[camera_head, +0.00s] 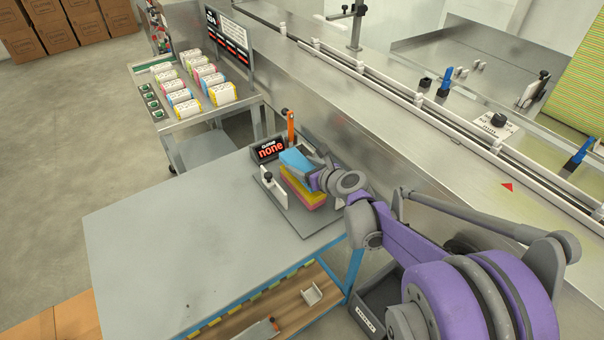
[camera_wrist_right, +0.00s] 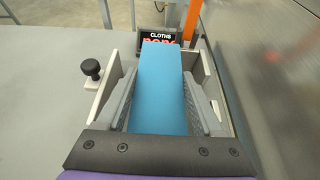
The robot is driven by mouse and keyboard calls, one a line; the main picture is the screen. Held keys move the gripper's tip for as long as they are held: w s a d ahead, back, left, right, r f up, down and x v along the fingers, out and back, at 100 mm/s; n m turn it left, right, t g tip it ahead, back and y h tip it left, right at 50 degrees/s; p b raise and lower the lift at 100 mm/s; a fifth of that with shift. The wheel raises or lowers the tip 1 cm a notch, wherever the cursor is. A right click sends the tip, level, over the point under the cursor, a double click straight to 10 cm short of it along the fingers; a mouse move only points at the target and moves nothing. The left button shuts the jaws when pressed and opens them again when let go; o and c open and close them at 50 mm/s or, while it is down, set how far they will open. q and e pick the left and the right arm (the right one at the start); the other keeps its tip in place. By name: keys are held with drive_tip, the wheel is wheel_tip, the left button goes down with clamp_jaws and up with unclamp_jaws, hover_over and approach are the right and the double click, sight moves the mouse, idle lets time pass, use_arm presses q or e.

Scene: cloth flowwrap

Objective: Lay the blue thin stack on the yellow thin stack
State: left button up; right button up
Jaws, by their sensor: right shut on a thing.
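The blue thin stack (camera_head: 296,161) is between the fingers of my right gripper (camera_head: 313,171), which is shut on it. In the right wrist view the blue stack (camera_wrist_right: 160,88) fills the space between the two grey fingers (camera_wrist_right: 165,105) and points away from the wrist. The yellow thin stack (camera_head: 299,187) lies below it in the head view, on top of a pink layer (camera_head: 305,200). The blue stack is over the yellow one; I cannot tell whether they touch. The yellow stack is hidden in the right wrist view. My left gripper is not in view.
A grey tray (camera_head: 315,219) with upright guide walls (camera_head: 272,190) and a black knob surrounds the stacks. A display reading "CLOTHS none" (camera_head: 269,150) and an orange post (camera_head: 291,127) stand behind. The table (camera_head: 170,235) is clear to the left. A steel machine wall borders the right.

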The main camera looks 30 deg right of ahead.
drive_tip(key=shift+f, duration=1.3)
drive_tip(key=shift+f+b, duration=0.15)
drive_tip(key=shift+b, duration=0.2)
drive_tip(key=o, duration=1.3)
